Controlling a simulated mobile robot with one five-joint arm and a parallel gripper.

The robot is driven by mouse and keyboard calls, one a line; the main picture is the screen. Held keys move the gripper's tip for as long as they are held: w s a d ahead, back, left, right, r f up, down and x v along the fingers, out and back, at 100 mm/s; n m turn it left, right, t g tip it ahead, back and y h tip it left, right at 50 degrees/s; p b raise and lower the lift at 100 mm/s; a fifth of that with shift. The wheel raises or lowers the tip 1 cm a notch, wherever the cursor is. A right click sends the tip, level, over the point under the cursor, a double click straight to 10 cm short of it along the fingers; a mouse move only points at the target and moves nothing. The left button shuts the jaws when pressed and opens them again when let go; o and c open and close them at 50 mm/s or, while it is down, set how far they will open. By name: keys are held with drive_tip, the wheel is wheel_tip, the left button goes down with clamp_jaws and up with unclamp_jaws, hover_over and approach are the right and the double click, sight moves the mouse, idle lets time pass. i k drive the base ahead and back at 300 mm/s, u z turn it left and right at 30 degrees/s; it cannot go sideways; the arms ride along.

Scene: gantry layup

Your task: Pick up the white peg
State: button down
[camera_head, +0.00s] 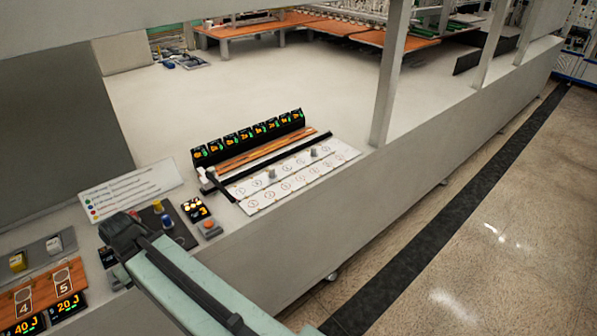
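I cannot single out the white peg for sure. Two small pale grey-white cylinders stand on the white board with circles: a left one (271,174) and a right one (313,152). A whitish block (54,244) also sits on a grey holder at the lower left. My gripper (122,232) is at the dark end of my pale green arm, low in the picture, over the near edge of the bench. It is well left of and nearer than the cylinders. Its fingers are not clearly seen, so I cannot tell whether it is open or holds anything.
Yellow (157,206), blue (167,221) and red (136,215) pieces stand by a dark pad near my gripper. An orange button box (208,227) is right of them. The bench top (250,80) beyond is mostly clear.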

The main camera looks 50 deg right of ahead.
sight(271, 174)
drive_tip(key=u, duration=1.35)
drive_tip(key=k, duration=1.05)
drive_tip(key=z, duration=0.8)
drive_tip(key=i, duration=1)
drive_tip(key=u, duration=0.05)
